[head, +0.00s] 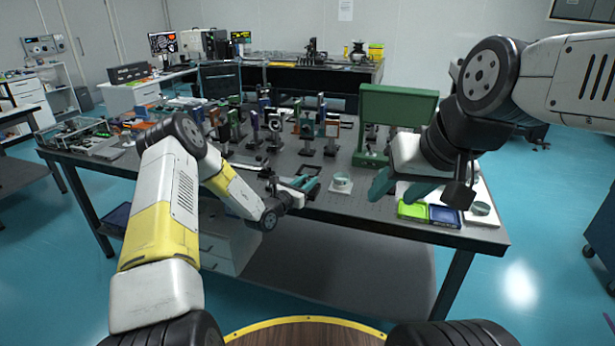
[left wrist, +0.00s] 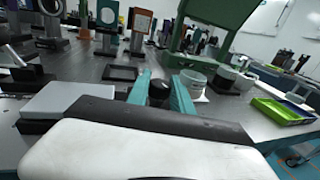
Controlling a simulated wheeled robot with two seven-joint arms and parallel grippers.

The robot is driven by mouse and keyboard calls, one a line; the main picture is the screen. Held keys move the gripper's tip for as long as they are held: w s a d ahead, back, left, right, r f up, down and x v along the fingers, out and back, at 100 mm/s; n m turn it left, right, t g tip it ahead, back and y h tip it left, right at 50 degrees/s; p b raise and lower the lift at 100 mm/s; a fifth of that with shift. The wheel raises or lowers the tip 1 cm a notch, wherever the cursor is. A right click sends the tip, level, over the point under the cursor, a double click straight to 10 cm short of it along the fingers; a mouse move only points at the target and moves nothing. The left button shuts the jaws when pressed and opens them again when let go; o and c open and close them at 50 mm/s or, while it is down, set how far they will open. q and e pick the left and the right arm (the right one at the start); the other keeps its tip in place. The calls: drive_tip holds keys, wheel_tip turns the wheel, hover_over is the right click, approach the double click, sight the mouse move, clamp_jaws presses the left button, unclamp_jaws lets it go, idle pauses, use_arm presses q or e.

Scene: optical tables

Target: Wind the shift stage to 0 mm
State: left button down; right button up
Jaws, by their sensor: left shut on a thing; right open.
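My left gripper (head: 306,184) is at the front edge of the optical table (head: 330,205). In the left wrist view its teal fingers (left wrist: 160,92) are shut around a black round knob (left wrist: 158,90). This looks like the knob of the shift stage, whose body and scale I cannot make out; its reading is not legible. My right gripper (head: 385,187), also teal, is open and empty above the right part of the table, in front of the green frame.
A white-based glass dish (head: 341,184) stands just right of my left gripper. A green frame (head: 398,105), a green tray (head: 412,210) and a blue tray (head: 445,215) are further right. Several post-mounted optics crowd the table behind my left gripper.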

use_arm(q)
drive_tip(key=n+t+y, duration=0.1)
drive_tip(key=n+y, duration=0.1)
drive_tip(key=y, duration=0.1)
drive_tip(key=n+t+y, duration=0.1)
drive_tip(key=n+y, duration=0.2)
drive_tip(key=y, duration=0.1)
drive_tip(key=shift+a+f+t+y, duration=0.15)
drive_tip(key=shift+t+y, duration=0.15)
drive_tip(key=shift+t, duration=0.1)
drive_tip(key=n+y, duration=0.1)
drive_tip(key=y, duration=0.1)
drive_tip(key=n+y, duration=0.3)
drive_tip(key=y, duration=0.1)
drive_tip(key=shift+d+n+y, duration=0.25)
drive_tip(key=shift+n+y, duration=0.05)
drive_tip(key=shift+y, duration=0.1)
drive_tip(key=n+g+y, duration=0.2)
drive_tip(key=y, duration=0.1)
drive_tip(key=n+g+y, duration=0.2)
drive_tip(key=n+y, duration=0.1)
drive_tip(key=y, duration=0.1)
drive_tip(key=shift+n+g+y, duration=0.3)
drive_tip(key=shift+a+r+n+g+y, duration=0.1)
drive_tip(key=shift+r+n+g+y, duration=0.1)
drive_tip(key=shift+n+g+y, duration=1.45)
drive_tip(key=shift+r+n+g+y, duration=0.1)
drive_tip(key=shift+n+g+y, duration=0.55)
drive_tip(key=shift+g, duration=0.8)
